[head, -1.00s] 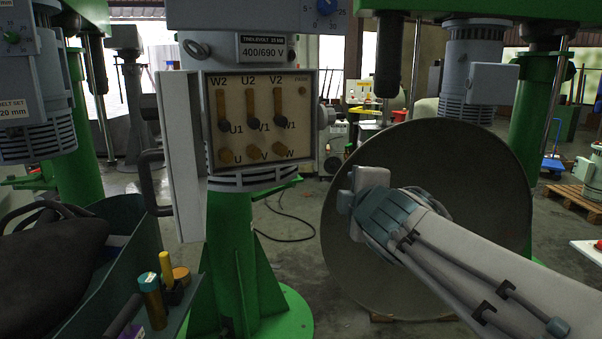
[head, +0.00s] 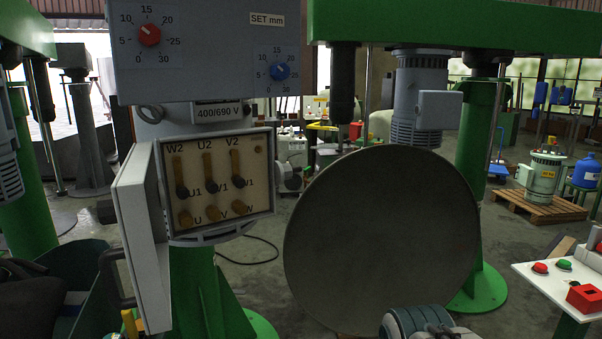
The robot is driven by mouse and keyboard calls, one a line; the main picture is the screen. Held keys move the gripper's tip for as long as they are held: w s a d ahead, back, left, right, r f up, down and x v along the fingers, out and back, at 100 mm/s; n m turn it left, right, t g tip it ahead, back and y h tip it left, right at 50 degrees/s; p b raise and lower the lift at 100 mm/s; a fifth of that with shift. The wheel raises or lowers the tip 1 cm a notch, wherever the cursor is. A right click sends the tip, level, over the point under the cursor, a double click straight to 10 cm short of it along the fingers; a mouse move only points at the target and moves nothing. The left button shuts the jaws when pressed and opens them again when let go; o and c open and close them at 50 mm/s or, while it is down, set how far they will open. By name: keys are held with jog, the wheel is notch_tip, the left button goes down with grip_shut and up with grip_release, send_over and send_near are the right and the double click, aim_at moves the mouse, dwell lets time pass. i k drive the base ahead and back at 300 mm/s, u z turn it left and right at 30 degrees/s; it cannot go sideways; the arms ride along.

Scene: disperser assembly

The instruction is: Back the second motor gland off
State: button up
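The motor's open terminal box (head: 217,185) faces me at centre left, with three brass links across studs marked W2, U2, V2 and U, V, W. Its grey door (head: 143,245) hangs open at the left. My gripper is not in view; only a teal and grey part of my arm shows at the bottom edge, well below the fitting.
A large grey disc (head: 382,240) stands right of the motor. A panel with red and blue dials (head: 205,45) hangs above the box. A dark bin (head: 60,275) is at lower left. A white bench (head: 560,285) with buttons is at right. A pallet (head: 540,208) lies behind.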

aim_at(288, 171)
jog(key=z, duration=0.8)
jog(key=i, duration=1.9)
jog(key=z, duration=0.3)
